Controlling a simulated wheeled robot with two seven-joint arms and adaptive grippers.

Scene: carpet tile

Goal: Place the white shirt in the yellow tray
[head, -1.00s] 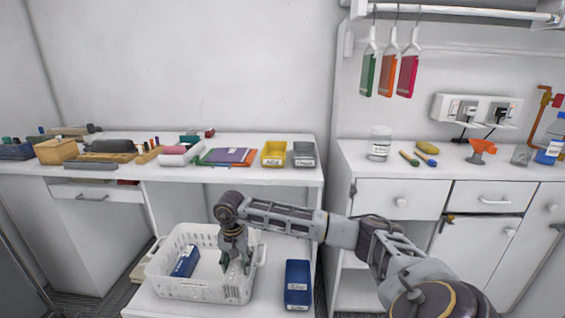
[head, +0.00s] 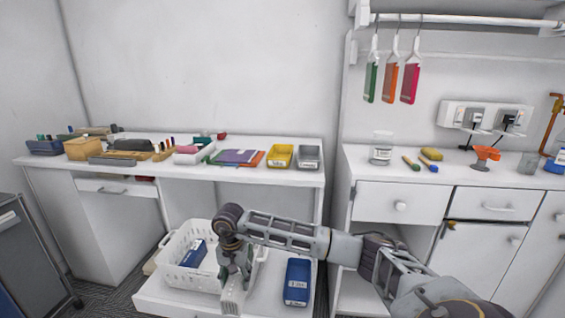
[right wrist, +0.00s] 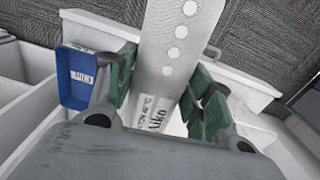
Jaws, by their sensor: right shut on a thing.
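My right gripper (head: 236,274) is shut on the white shirt (head: 232,299), a pale flat folded piece that hangs below the fingers. In the right wrist view the shirt (right wrist: 180,45) runs between the green finger pads, with a row of dots and a lettered label. The gripper and shirt are at the front right of the white basket (head: 180,277) and hide part of it. The yellow tray (head: 280,157) stands on the upper table near its right end, apart from the gripper. My left gripper is out of view.
A blue folded piece (head: 195,254) lies in the basket. A blue tray (head: 297,282) stands on the low shelf to the right; it also shows in the right wrist view (right wrist: 80,78). A grey tray (head: 308,158) stands right of the yellow one, purple and orange flat pieces (head: 235,157) left.

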